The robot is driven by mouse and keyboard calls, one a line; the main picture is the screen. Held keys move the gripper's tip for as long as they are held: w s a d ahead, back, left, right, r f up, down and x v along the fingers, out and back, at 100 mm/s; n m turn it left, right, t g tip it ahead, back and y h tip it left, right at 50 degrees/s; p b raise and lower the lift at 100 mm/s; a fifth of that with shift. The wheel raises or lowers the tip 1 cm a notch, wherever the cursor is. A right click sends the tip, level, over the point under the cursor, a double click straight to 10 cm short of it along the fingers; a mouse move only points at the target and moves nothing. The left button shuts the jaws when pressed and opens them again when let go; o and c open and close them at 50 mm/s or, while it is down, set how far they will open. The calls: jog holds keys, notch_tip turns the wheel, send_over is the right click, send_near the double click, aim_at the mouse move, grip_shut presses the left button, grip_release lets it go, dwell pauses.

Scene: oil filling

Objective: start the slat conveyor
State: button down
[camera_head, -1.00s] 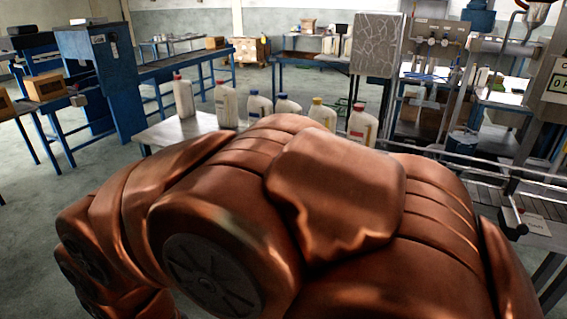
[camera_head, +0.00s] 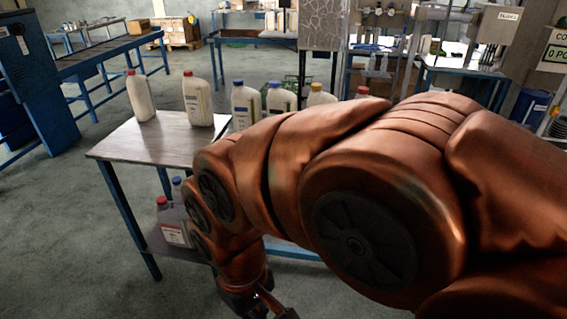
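My orange-brown arm fills the right and lower middle of the head view. My gripper (camera_head: 268,305) shows only in part at the bottom edge, hanging down in front of the table, and I cannot tell whether it is open or shut. I cannot make out the slat conveyor or its start control; my arm covers the right side. A sign with partly cut-off lettering (camera_head: 556,52) is at the right edge.
A table (camera_head: 165,142) carries several white bottles with coloured caps, including a red-capped one (camera_head: 198,98); more bottles stand on its lower shelf. A blue-framed roller conveyor (camera_head: 105,55) is at back left. The grey floor at left is clear.

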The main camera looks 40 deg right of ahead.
jog(key=w+d+m+t+y+b, duration=0.1)
jog(key=w+d+m+t+b, duration=0.2)
jog(key=w, duration=1.3)
jog(key=w+d+r+m+t+b, duration=0.1)
jog(key=w+d+m+t+b, duration=0.25)
jog(key=w+d, duration=0.95)
jog(key=w+d+m+t+h+b, duration=0.2)
jog(key=w+d+m, duration=0.1)
jog(key=d, duration=1.1)
jog(key=w+d+m+t+h+b, duration=0.2)
jog(key=w+d, duration=0.3)
jog(key=d, duration=0.9)
jog(key=shift+w+d+m, duration=0.15)
jog(key=shift+w+m, duration=0.25)
jog(key=shift+m, duration=0.35)
jog(key=shift+f, duration=0.1)
jog(key=shift+f+b, duration=1.65)
jog(key=shift+f, duration=2.65)
